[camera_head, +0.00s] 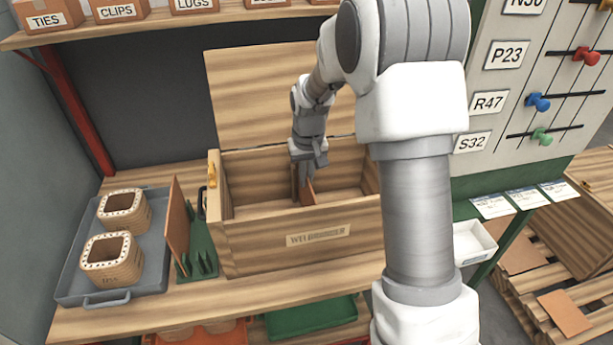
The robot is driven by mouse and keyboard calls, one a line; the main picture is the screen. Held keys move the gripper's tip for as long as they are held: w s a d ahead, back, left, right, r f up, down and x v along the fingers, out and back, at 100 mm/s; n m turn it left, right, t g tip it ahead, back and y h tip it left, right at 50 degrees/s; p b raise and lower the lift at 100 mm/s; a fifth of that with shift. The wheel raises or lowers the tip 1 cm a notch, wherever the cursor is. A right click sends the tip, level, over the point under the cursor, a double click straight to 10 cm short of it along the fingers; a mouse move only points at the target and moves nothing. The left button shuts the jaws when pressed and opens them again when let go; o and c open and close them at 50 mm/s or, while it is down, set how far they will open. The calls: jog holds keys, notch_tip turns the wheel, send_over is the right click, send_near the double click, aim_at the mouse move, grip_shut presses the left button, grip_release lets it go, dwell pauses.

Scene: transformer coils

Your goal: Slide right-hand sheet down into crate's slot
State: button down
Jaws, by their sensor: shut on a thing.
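The wooden crate (300,235) stands open on the bench, with its lid (262,95) raised at the back and a label plate on its front. My gripper (305,174) reaches down into the crate and is shut on a brown sheet (308,190). The sheet is upright and seen nearly edge-on, near the middle of the crate's inside. Its lower end is close to the crate floor, but I cannot tell whether it sits in a slot. Another brown sheet (178,225) stands upright in a green rack (199,254) left of the crate.
A grey tray (82,255) at the left holds two coils (112,258). A shelf (180,21) with labelled boxes runs above. A pegboard (500,95) stands at the right, with a white bin (474,243) below it. The bench front (180,318) is clear.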

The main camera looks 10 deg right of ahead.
jog(key=c, duration=0.9)
grip_release()
jog(key=r, duration=0.5)
jog(key=s+r+p, duration=0.1)
jog(key=r, duration=0.5)
jog(key=s+r, duration=0.1)
jog(key=r, duration=0.5)
jog(key=shift+r, duration=0.1)
jog(key=s+r+t, duration=0.1)
jog(key=s+r, duration=0.2)
jog(key=s, duration=0.3)
jog(key=s+r+t, duration=0.1)
jog(key=s+r, duration=0.2)
jog(key=s, duration=0.4)
jog(key=s+f, duration=0.1)
jog(key=s, duration=0.3)
jog(key=s+f+t, duration=0.1)
jog(key=s, duration=0.4)
jog(key=s+f+t, duration=0.1)
jog(key=s, duration=0.3)
jog(key=shift+s, duration=0.2)
